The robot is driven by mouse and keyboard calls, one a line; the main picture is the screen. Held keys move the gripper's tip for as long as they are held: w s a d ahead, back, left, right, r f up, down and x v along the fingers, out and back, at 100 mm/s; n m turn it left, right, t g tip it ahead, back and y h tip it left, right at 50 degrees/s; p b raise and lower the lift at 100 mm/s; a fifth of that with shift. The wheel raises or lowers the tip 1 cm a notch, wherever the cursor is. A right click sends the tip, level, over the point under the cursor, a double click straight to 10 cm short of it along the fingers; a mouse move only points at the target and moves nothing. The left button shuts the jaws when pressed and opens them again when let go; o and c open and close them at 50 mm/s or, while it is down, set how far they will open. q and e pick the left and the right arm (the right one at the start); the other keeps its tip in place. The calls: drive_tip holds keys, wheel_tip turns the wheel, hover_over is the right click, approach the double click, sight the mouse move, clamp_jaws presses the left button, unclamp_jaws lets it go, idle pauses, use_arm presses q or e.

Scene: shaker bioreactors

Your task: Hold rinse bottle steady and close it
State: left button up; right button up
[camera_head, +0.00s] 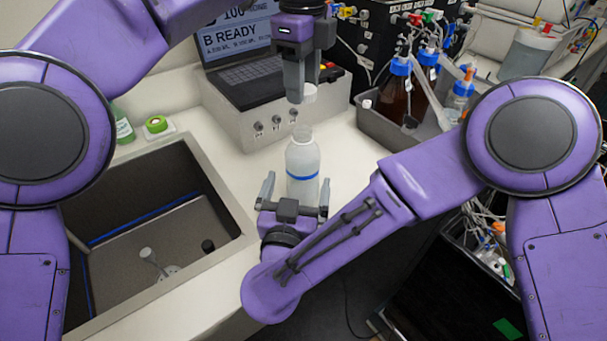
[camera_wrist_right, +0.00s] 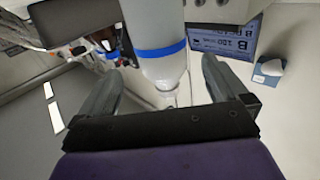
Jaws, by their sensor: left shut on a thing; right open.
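The rinse bottle (camera_head: 303,165), translucent white with a blue band, stands upright on the pale counter with its mouth uncovered. Its body also shows between the fingers in the right wrist view (camera_wrist_right: 158,50). My left gripper (camera_head: 302,92) points down above the bottle, shut on a small white cap (camera_head: 308,95). The cap is apart from the bottle's neck, a little above it. My right gripper (camera_head: 295,190) is open, with one finger on each side of the bottle's lower body; in the right wrist view (camera_wrist_right: 160,90) gaps show beside the bottle.
A sink (camera_head: 215,170) is cut into the counter at left. A grey instrument box (camera_head: 262,125) with a screen stands behind the bottle. A grey tray (camera_head: 378,125) with brown bottles is at right. A green-topped item (camera_head: 156,124) lies behind the sink.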

use_arm(q)
drive_tip(key=shift+s+a, duration=0.1)
use_arm(e)
drive_tip(key=w, duration=0.3)
drive_tip(key=w+d, duration=0.1)
drive_tip(key=w, duration=0.4)
drive_tip(key=shift+w+d, duration=0.15)
drive_tip(key=shift+w, duration=0.5)
drive_tip(key=shift+s+r, duration=0.1)
drive_tip(key=shift+c, duration=0.9)
drive_tip(key=c, duration=1.2)
use_arm(q)
hover_over(302, 130)
drive_tip(key=shift+f, duration=2.5)
use_arm(e)
drive_tip(key=shift+c, duration=0.2)
use_arm(q)
drive_tip(key=shift+f, duration=0.85)
